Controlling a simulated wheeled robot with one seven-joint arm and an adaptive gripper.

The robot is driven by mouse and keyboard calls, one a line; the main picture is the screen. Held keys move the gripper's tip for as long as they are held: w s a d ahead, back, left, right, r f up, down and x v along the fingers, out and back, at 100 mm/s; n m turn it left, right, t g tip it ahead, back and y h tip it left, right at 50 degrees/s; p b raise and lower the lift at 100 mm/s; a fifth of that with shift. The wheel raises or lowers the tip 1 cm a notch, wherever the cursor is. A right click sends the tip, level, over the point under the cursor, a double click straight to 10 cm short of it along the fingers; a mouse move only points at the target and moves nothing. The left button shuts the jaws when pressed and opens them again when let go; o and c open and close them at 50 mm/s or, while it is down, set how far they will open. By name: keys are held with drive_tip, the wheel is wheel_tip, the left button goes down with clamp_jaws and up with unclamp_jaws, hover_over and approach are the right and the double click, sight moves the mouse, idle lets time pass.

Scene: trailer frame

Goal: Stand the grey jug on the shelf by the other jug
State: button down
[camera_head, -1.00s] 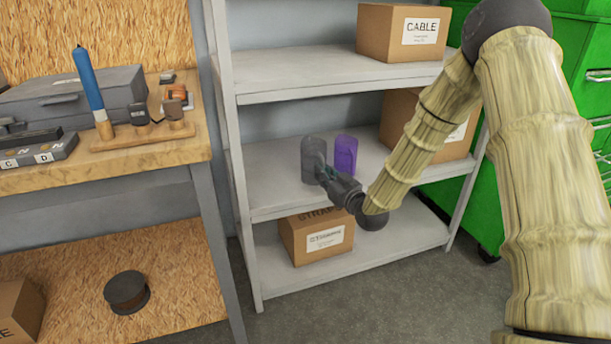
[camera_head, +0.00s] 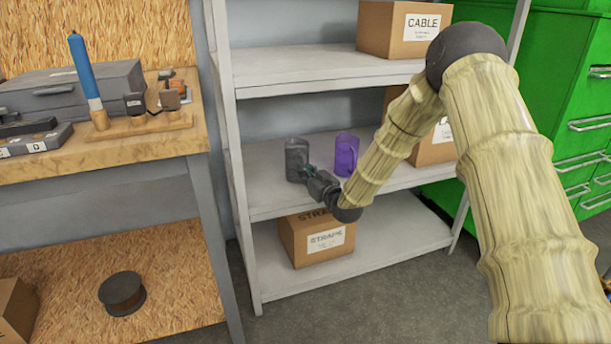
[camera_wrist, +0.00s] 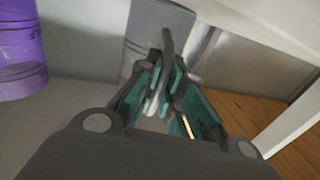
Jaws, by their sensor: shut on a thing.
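The grey jug (camera_head: 296,158) is at the middle shelf (camera_head: 268,200), left of the purple jug (camera_head: 346,155), with a gap between them. It looks upright. I cannot tell for sure whether its base rests on the shelf. My gripper (camera_head: 308,174) reaches in from the front right and is shut on the grey jug's handle. In the wrist view the gripper's teal fingers (camera_wrist: 165,90) close around the handle, with the grey jug's body (camera_wrist: 150,35) behind them. The purple jug (camera_wrist: 20,50) also shows there at the left edge.
A cardboard box marked STRAPS (camera_head: 318,240) sits on the lower shelf. A CABLE box (camera_head: 400,30) is on the upper shelf. Another box (camera_head: 432,150) stands right of the purple jug, partly behind my arm. A wooden workbench (camera_head: 100,165) is at the left, green drawers (camera_head: 580,100) at the right.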

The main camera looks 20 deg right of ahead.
drive_tip(key=shift+r, duration=0.2)
drive_tip(key=shift+f, duration=0.2)
drive_tip(key=c, duration=1.5)
unclamp_jaws()
drive_tip(key=shift+c, duration=0.2)
